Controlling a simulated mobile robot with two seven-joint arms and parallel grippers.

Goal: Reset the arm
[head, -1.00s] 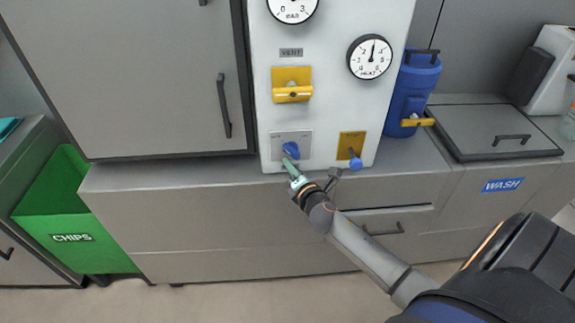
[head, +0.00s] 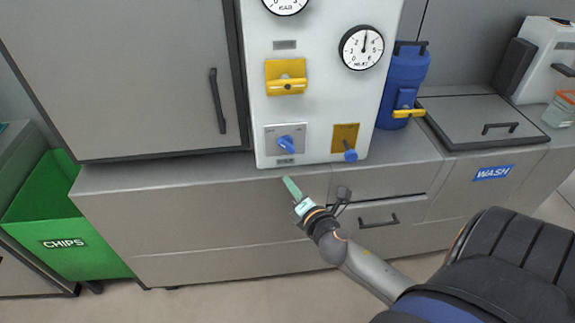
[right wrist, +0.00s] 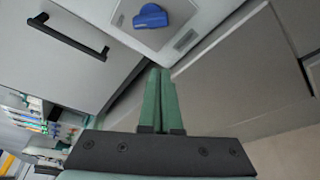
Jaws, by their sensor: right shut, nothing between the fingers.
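My right gripper (head: 289,186) is shut and empty, in front of the grey counter's front face, below the white panel (head: 330,100). Its two green fingers lie together in the right wrist view (right wrist: 160,98). A blue knob (head: 286,145) on a grey plate sits on the panel's lower left, above and apart from the fingertips. The knob also shows in the right wrist view (right wrist: 150,15). My left gripper is not in view.
The panel also bears a yellow valve handle (head: 286,87), a second blue knob (head: 350,155) and gauges (head: 361,47). A green CHIPS bin (head: 70,245) stands left. A blue canister (head: 404,75) and a WASH lid (head: 485,125) are right. Space before the counter is clear.

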